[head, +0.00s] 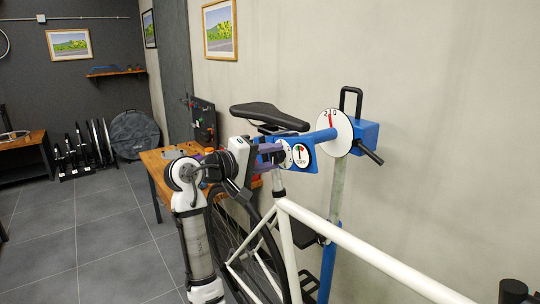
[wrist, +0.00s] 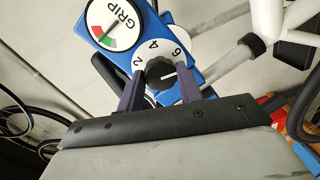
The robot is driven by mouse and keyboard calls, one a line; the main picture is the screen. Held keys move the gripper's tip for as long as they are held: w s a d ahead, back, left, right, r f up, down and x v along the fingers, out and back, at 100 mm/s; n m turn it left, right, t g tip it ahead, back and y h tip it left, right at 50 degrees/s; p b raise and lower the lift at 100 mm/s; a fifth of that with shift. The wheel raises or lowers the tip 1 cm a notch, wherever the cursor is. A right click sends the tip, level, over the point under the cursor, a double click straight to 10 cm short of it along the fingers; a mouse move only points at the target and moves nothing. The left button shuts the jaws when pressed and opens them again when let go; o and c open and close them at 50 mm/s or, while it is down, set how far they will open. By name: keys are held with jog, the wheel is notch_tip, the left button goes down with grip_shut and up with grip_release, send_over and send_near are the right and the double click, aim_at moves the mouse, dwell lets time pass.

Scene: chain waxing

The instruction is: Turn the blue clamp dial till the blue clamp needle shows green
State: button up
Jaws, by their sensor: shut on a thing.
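The blue clamp dial (wrist: 160,73) is a dark round knob on a white number plate fixed to the blue clamp (wrist: 187,42). Its pale mark points right in the wrist view, just below the 6. My gripper (wrist: 161,80) has its two purple fingers on either side of the knob, shut on it.
The clamp holds a white bike (head: 345,245) below a black saddle (head: 268,116). A larger white disc (head: 331,133) with a red pointer sits on the blue stand arm to the right. A wooden bench (head: 165,160) with tools stands behind my arm.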

jog(key=n, duration=0.4)
jog(key=shift+a+r, duration=0.1)
jog(key=shift+w+n, duration=0.1)
jog(key=shift+n, duration=1.6)
jog(key=o, duration=1)
jog(key=shift+g+h, duration=0.3)
jog(key=shift+g, duration=0.1)
jog(key=b+v, duration=0.4)
jog(key=v, duration=0.9)
jog(key=shift+s+a+b, duration=0.3)
jog(key=shift+a+b, duration=0.05)
jog(key=shift+b, duration=0.05)
